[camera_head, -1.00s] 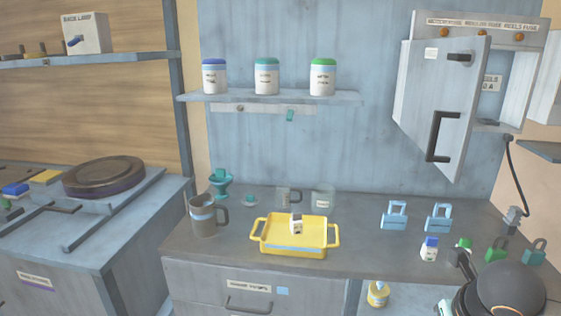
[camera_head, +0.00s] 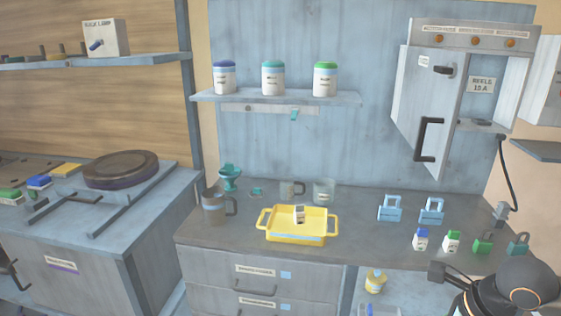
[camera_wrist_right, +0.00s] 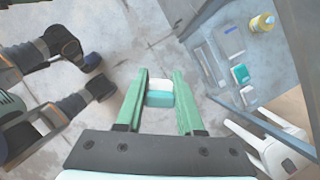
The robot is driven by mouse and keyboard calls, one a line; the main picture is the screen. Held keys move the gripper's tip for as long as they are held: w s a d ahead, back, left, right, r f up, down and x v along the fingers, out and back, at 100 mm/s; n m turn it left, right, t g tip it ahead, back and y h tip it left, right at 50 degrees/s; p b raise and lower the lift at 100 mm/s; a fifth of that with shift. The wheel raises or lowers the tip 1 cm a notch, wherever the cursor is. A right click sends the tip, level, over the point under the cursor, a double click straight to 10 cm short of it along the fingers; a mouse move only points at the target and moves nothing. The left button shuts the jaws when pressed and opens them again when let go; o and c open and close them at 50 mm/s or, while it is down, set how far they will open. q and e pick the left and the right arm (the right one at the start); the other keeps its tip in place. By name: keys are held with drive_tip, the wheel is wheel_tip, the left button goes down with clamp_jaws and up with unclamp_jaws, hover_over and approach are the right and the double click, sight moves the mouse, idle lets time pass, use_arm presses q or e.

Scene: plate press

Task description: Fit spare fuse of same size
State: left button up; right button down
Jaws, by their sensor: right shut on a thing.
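My right gripper (camera_wrist_right: 160,84) has green fingers shut on a small white-and-teal fuse (camera_wrist_right: 160,98); the floor shows beyond it. A blue-capped fuse (camera_head: 420,240) and a green-capped fuse (camera_head: 452,242) stand on the counter at right. A pale fuse (camera_head: 299,214) with a dark top is in the yellow tray (camera_head: 270,237). The fuse cabinet (camera_head: 426,100) on the wall has its door open, with a label reading about "REELS 10 A" (camera_head: 481,85) inside.
Jars with blue, teal and green lids stand on the wall shelf (camera_head: 270,97). Two light-blue hasps (camera_head: 390,208), a green padlock (camera_head: 483,244) and a teal padlock (camera_head: 518,244) are on the counter (camera_head: 365,236). A yellow bottle (camera_head: 375,281) sits below. A cable hangs under the cabinet.

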use_arm(q)
wheel_tip(320, 180, up, 7)
drive_tip(key=s+a+p, duration=0.1)
drive_tip(key=a+p, duration=0.1)
drive_tip(key=p, duration=0.6)
drive_tip(key=shift+s+a+f+n+y+p, duration=0.2)
drive_tip(key=shift+a+n+y+p, duration=0.1)
drive_tip(key=shift+y, duration=0.1)
use_arm(e)
drive_tip(key=a+r+n+g+h, duration=0.1)
drive_tip(key=a+r+n+g, duration=0.2)
drive_tip(key=n, duration=1)
drive_tip(key=s+a+r+n+g+h, duration=0.1)
drive_tip(key=a+r+n+g, duration=0.3)
drive_tip(key=n, duration=1)
wheel_tip(320, 180, up, 3)
drive_tip(key=shift+s+a+f+g+h, duration=0.1)
drive_tip(key=shift+s+a+g+h, duration=0.1)
drive_tip(key=shift+g+h, duration=0.3)
use_arm(q)
drive_tip(key=shift+s+d, duration=0.1)
use_arm(e)
drive_tip(key=shift+a+f, duration=0.1)
drive_tip(key=shift+w, duration=0.1)
